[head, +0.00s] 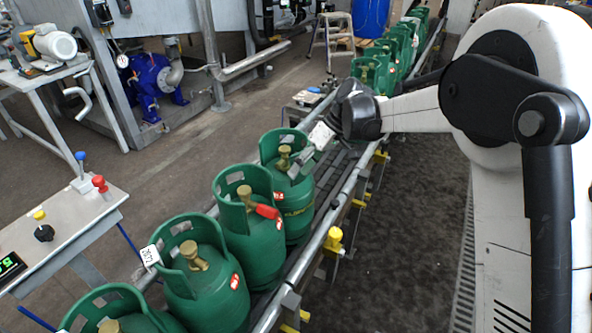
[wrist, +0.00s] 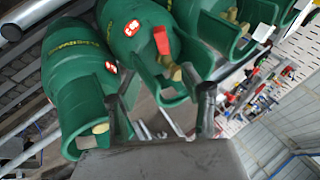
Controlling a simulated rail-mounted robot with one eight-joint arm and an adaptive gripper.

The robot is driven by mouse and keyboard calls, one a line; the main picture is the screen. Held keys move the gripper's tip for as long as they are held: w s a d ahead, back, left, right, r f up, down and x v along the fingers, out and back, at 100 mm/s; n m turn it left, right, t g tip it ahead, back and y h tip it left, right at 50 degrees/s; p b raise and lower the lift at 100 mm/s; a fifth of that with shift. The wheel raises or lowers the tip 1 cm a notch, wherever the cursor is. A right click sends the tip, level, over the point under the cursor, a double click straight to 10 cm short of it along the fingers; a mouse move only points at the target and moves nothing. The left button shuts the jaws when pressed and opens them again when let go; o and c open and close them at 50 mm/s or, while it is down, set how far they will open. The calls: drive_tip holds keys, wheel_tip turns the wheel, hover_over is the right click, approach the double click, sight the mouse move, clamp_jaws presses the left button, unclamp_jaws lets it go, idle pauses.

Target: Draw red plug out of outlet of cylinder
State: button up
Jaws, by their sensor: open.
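The red plug (head: 266,211) sticks out sideways from the brass valve (head: 244,192) of a green cylinder (head: 254,248) in the row. It also shows in the wrist view (wrist: 161,40), with the valve beside it. My gripper (head: 299,165) is open and empty, over the collar of the neighbouring cylinder (head: 291,205), farther along the row. It is apart from the plug. In the wrist view my two dark fingers (wrist: 159,88) are spread wide, and the plug appears beyond the gap between them.
The green cylinders stand close together on the conveyor, whose metal rail (head: 335,220) runs along their right side. More cylinders (head: 395,48) stand at the far end. A control desk (head: 65,222) with knobs is on the left. The dark floor right of the conveyor is clear.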

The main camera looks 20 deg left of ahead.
sight(268, 207)
drive_tip(key=shift+n+g, duration=0.4)
drive_tip(key=x, duration=0.5)
drive_tip(key=b+x, duration=0.1)
drive_tip(key=x, duration=0.5)
drive_tip(key=a+x, duration=0.1)
drive_tip(key=x, duration=0.4)
drive_tip(key=shift+w+a+f, duration=0.1)
drive_tip(key=shift+w+f, duration=0.1)
drive_tip(key=shift+w, duration=0.1)
drive_tip(key=shift+c, duration=0.5)
clamp_jaws()
